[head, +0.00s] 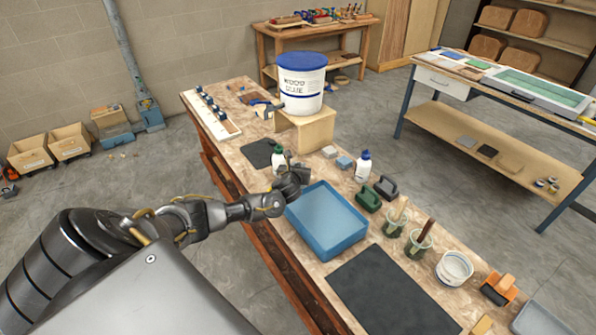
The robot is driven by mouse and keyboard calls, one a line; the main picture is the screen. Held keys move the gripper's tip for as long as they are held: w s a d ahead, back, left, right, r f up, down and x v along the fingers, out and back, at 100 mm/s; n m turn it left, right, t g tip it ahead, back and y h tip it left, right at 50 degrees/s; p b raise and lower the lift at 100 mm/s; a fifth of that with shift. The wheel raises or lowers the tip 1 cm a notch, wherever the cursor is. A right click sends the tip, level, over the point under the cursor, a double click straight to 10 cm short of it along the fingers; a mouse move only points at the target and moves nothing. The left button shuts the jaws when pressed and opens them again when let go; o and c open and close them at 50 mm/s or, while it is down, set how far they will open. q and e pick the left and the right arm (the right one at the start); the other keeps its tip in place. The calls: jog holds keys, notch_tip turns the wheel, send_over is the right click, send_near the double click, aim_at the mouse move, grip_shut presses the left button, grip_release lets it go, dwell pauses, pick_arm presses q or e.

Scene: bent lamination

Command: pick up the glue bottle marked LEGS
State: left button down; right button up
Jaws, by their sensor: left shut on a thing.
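A white glue bottle with a dark green cap (278,158) stands at the left edge of the blue tray, partly hidden behind my left gripper (287,174). My left gripper has its fingers at this bottle and is shut on it. A second white bottle with a blue cap (362,168) stands upright on the bench behind the tray, apart from the gripper. The lettering on both bottles is too small to read, so I cannot tell which is marked LEGS. My right gripper is not in view.
The blue tray (326,246) is empty, right beside the gripper. A wood glue bucket (301,90) stands on a wooden stand (308,132) behind. Green and grey clamp-like blocks (368,200), brush pots (418,244) and a white tub (454,268) stand to the right. A dark mat (380,295) lies in front.

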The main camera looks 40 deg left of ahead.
pick_arm(q)
jog(key=shift+a+r, duration=0.1)
jog(key=shift+r, duration=0.3)
jog(key=s+d+r, duration=0.7)
jog(key=s+r, duration=0.5)
jog(key=shift+d, duration=0.35)
jog(key=shift+f, duration=0.1)
